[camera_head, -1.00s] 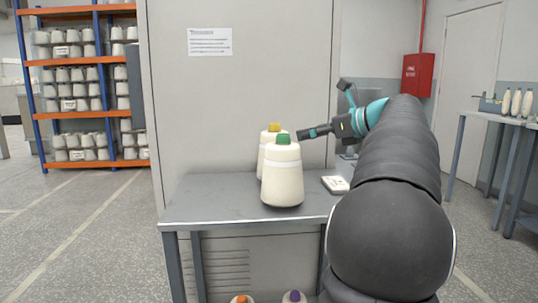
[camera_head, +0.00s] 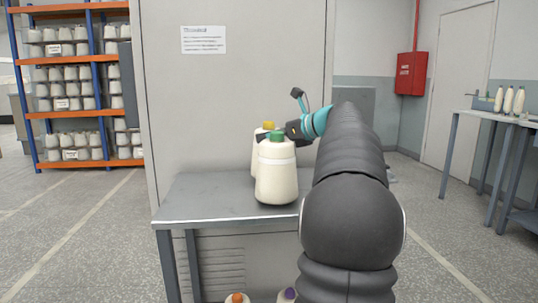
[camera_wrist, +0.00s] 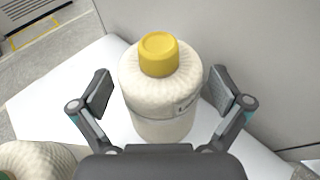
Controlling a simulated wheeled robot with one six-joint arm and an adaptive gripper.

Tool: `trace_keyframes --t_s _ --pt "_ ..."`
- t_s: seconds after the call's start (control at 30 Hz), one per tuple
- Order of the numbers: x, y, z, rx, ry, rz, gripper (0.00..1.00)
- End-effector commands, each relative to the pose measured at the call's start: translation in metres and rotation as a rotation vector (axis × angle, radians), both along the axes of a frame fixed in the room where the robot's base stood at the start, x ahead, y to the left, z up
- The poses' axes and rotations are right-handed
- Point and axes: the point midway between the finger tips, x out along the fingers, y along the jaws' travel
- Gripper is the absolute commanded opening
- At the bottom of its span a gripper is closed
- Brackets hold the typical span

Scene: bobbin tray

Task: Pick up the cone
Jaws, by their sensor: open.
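Two cream yarn cones stand upright on a grey table (camera_head: 185,200). The yellow-topped cone (camera_wrist: 159,90) is the rear one; in the head view (camera_head: 258,150) it is mostly hidden behind the green-topped cone (camera_head: 276,180). In the wrist view the green-topped cone (camera_wrist: 35,160) shows only partly at the lower left. My gripper (camera_wrist: 163,92) is open, with one finger on each side of the yellow-topped cone and visible gaps between. In the head view my gripper is beside the cones' tops, partly hidden by the green-topped cone.
A grey cabinet wall (camera_head: 230,100) rises right behind the table. Two more cones, with orange (camera_head: 237,298) and purple (camera_head: 287,295) tops, show below the table's front. Cone shelves (camera_head: 75,110) stand at the left. The table's left part is clear.

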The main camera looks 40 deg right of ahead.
Motion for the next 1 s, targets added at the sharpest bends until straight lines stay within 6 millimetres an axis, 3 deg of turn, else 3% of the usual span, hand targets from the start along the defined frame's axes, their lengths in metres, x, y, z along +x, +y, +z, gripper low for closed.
trace_keyframes --t_s 0.1,0.33,0.6,0.67,1.0 --pt "0.0111 0.0031 -0.0041 0.000 0.001 0.001 1.00" --pt "0.0121 0.0031 -0.0042 0.000 0.000 0.000 0.97" --pt "0.0120 0.0031 -0.0043 0.000 0.000 0.000 0.30" --pt "0.0120 0.0031 -0.0044 0.000 0.000 0.000 0.17" --pt "0.0123 0.0038 0.0009 -0.002 -0.001 0.001 0.17"
